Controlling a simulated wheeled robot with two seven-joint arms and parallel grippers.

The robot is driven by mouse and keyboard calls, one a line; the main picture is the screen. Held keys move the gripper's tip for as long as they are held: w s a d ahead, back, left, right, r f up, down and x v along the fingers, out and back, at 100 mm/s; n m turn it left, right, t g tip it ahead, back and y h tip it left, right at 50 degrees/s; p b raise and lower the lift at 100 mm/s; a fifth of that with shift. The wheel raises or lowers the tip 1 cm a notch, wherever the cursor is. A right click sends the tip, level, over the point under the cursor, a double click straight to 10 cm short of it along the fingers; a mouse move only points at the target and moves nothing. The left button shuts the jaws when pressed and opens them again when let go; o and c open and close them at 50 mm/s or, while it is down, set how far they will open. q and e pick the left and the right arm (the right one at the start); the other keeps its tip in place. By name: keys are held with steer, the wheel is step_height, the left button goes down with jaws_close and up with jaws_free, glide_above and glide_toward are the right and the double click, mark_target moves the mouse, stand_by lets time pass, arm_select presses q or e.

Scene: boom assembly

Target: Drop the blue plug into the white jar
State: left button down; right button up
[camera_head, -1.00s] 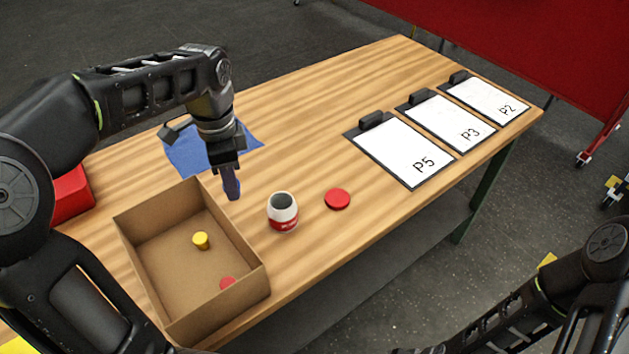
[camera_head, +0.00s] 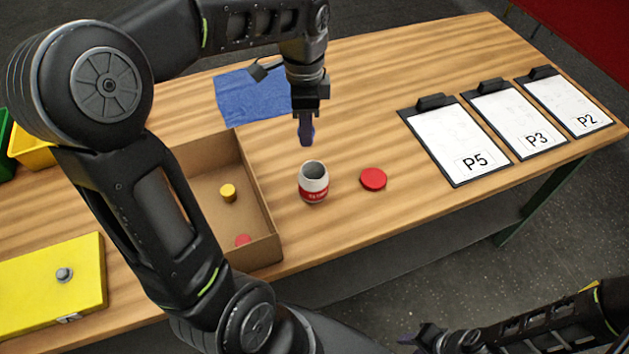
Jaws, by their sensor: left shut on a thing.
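The white jar (camera_head: 313,187) with a red label band stands upright on the table, its dark mouth open. My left gripper (camera_head: 306,136) points down just behind and above the jar mouth in the picture, apart from it. It is shut on the blue plug (camera_head: 312,132), of which only a small bluish part shows between and beside the fingers. My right gripper (camera_head: 425,337) is low at the bottom edge, off the table, small and dark; its jaws cannot be made out.
A red lid (camera_head: 373,179) lies right of the jar. A cardboard box (camera_head: 262,214) on the left holds a yellow plug (camera_head: 228,192) and a red disc (camera_head: 243,240). A blue cloth (camera_head: 245,96) lies behind. Clipboards (camera_head: 459,141) line the right; a yellow case (camera_head: 50,285) is front left.

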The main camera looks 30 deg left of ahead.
arm_select(q)
steer(key=shift+f+b, duration=0.5)
steer(key=shift+f, duration=1.9)
steer(key=c, duration=1)
jaws_free()
steer(key=shift+r, duration=0.15)
step_height(320, 180, up, 7)
steer(key=shift+f+b, duration=0.1)
steer(key=shift+b, duration=0.55)
steer(key=shift+r, duration=0.4)
